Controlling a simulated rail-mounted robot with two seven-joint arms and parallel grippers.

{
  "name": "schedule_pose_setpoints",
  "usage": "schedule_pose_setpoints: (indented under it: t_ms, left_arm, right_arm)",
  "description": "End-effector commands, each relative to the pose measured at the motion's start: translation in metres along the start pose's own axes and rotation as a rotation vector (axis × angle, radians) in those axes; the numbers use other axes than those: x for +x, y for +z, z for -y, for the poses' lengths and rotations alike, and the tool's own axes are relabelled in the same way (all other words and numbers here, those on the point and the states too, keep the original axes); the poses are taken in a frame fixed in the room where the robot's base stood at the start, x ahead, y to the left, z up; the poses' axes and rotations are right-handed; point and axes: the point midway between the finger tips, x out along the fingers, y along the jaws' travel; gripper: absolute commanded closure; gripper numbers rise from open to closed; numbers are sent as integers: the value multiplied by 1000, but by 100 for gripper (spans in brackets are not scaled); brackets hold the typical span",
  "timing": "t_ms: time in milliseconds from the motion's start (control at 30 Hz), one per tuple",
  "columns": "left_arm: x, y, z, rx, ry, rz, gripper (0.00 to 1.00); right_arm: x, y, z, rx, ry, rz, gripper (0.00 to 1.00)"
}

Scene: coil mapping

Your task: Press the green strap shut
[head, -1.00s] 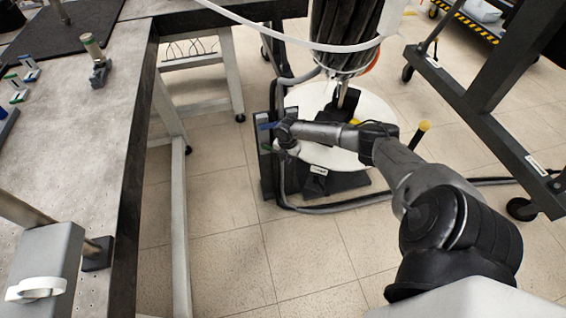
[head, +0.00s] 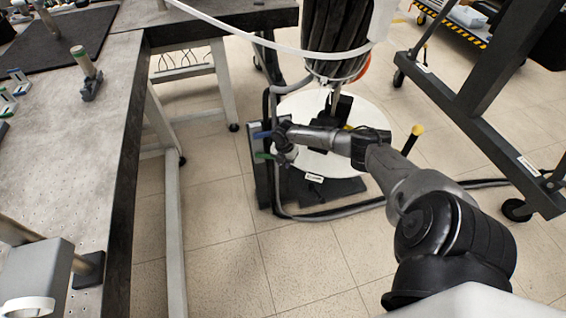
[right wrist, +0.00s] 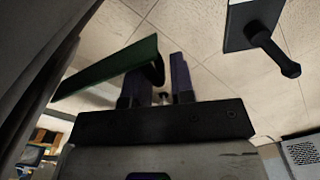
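The green strap (head: 265,155) sticks out to the left from the dark stand beside the cable bundle in the head view. In the right wrist view the green strap (right wrist: 108,76) is a long flat band whose dark curled end lies at my fingers. My right gripper (head: 277,145) is small in the head view, close beside the strap. In the right wrist view its two fingers (right wrist: 160,88) stand apart with a narrow gap; the strap end overlaps this gap, and contact cannot be told. A blue strap (head: 262,134) sits just above the green one. My left gripper is not in view.
A thick cable bundle (head: 337,40) hangs above a round white disc (head: 370,118). A pale hose (head: 250,38) arcs across the top. A grey workbench (head: 75,130) fills the left. A dark wheeled frame (head: 485,135) stands right. Tiled floor (head: 235,265) is open in front.

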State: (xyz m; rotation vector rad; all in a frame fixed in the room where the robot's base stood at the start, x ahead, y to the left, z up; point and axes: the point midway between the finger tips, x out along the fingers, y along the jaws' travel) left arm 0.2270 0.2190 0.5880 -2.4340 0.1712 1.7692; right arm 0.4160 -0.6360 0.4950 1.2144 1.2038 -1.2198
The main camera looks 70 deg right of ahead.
Motion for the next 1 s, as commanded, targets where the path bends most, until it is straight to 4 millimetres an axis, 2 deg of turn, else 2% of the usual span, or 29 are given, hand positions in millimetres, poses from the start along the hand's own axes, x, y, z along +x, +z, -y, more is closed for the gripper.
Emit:
schedule_pose_setpoints:
  t_ms: [33,133,367,467,567,1000]
  left_arm:
    - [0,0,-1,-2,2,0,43]
    - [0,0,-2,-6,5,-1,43]
    - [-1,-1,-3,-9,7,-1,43]
    - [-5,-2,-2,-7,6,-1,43]
    - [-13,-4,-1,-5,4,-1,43]
    - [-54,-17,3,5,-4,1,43]
  right_arm:
    - [1,0,1,-1,-2,0,73]
    - [0,-1,0,-2,-1,-1,64]
    - [-1,-1,-1,-4,2,-2,64]
    - [-8,-1,-1,-5,3,-2,64]
    - [-22,0,-1,-4,3,-1,64]
    - [-105,0,1,-4,0,0,64]
